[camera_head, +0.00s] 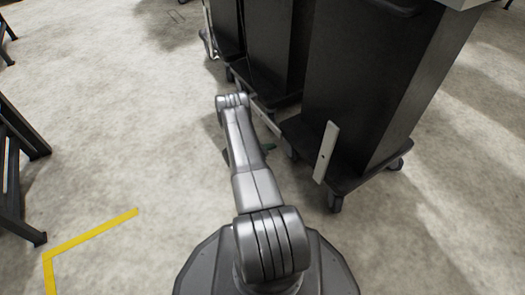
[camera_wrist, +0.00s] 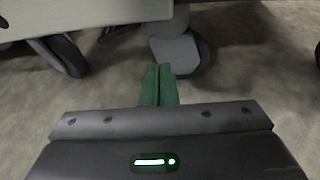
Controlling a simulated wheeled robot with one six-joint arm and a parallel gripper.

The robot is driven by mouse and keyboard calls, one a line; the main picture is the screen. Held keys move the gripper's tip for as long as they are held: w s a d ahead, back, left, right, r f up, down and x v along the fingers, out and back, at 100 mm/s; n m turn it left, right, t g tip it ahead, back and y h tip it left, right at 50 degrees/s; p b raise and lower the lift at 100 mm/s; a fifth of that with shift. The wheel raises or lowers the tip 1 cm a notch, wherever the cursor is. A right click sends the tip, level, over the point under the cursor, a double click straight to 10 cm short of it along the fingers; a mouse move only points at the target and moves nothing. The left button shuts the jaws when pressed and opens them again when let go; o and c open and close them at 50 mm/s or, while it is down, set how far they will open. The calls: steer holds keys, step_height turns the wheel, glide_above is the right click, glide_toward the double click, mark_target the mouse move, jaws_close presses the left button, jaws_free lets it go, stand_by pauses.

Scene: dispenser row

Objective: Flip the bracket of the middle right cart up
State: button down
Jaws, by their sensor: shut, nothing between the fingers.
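Dark carts stand in a row. The middle cart of those in view (camera_head: 277,45) has a pale metal bar, seemingly its bracket (camera_head: 264,119), low along its base, partly hidden by my arm. A pale bar also crosses the top left of the wrist view (camera_wrist: 100,8), apparently the same bracket. My gripper's green fingers (camera_wrist: 158,72) are shut and empty, pointing at a grey caster part (camera_wrist: 178,50). I cannot tell whether the fingers touch anything.
The nearest cart (camera_head: 375,80) stands at right, its pale bracket (camera_head: 327,152) upright. A farther cart (camera_head: 227,25) stands behind. Caster wheels (camera_wrist: 65,55) lie close to the gripper. Dark frames (camera_head: 20,135) stand at left. The floor between them and the carts is clear, with yellow tape (camera_head: 90,232).

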steer(key=shift+w+d+r+b, duration=0.25)
steer(key=shift+w+d+r, duration=0.15)
steer(key=shift+r, duration=0.45)
steer(key=shift+w+d+r+b, duration=0.25)
steer(key=shift+d+r, duration=0.25)
steer(key=shift+r, duration=0.3)
steer(key=shift+r, duration=0.1)
